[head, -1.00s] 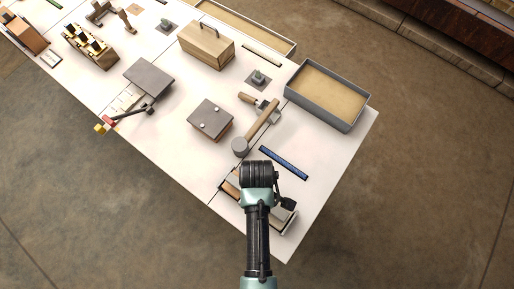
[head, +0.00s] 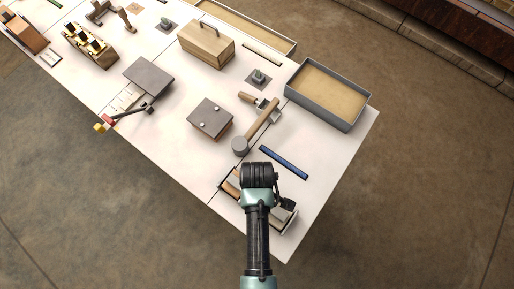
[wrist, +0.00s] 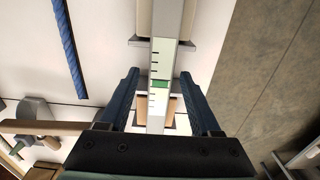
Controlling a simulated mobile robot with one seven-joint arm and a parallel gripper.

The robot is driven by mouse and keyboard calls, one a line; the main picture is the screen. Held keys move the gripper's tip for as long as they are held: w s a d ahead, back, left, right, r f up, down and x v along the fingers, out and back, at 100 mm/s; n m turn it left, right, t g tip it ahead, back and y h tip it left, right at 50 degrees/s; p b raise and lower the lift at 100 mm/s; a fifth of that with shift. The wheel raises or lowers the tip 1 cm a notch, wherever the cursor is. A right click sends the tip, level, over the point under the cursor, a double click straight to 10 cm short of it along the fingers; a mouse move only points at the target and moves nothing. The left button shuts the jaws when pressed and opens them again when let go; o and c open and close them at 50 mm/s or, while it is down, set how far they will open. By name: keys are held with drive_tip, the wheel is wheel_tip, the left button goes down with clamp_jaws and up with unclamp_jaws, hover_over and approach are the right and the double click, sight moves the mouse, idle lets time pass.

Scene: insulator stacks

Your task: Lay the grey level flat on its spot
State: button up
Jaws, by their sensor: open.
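The grey level (wrist: 161,62) shows in the wrist view as a long grey bar with a pale, tick-marked face and a green band. It runs from the top edge down between my fingers, above a rack with beige blocks. I cannot tell whether it touches the rack. My gripper (wrist: 166,84) is open, with one blue finger on each side of the bar and gaps between. In the head view my gripper (head: 287,204) is over the rack (head: 292,222) at the table's near corner, and my arm hides much of it. I cannot make out a marked spot for the level.
A blue strip (head: 284,162) lies on the white table beyond my gripper. A mallet (head: 262,126), a trowel (head: 270,110), a lidded box (head: 210,118) and a sand-filled tray (head: 327,95) are farther back.

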wheel_tip(320, 180, up, 13)
drive_tip(key=w+r+m+t, duration=0.3)
drive_tip(key=w+r+t, duration=0.4)
drive_tip(key=w+r, duration=0.6)
drive_tip(key=w+r+m+t, duration=0.2)
drive_tip(key=w+r+t, duration=0.55)
drive_tip(key=r, duration=0.85)
wheel_tip(320, 180, up, 17)
drive_tip(key=m+t, duration=0.3)
drive_tip(key=t, duration=0.2)
drive_tip(key=s+r+m+t, duration=0.1)
drive_tip(key=s+r+t, duration=0.3)
drive_tip(key=r, duration=0.6)
drive_tip(key=s+r+m+t, duration=0.1)
drive_tip(key=s+r+t, duration=0.3)
drive_tip(key=s+r, duration=0.3)
wheel_tip(320, 180, up, 4)
drive_tip(key=shift+m+p, duration=0.4)
drive_tip(key=shift+p, duration=0.05)
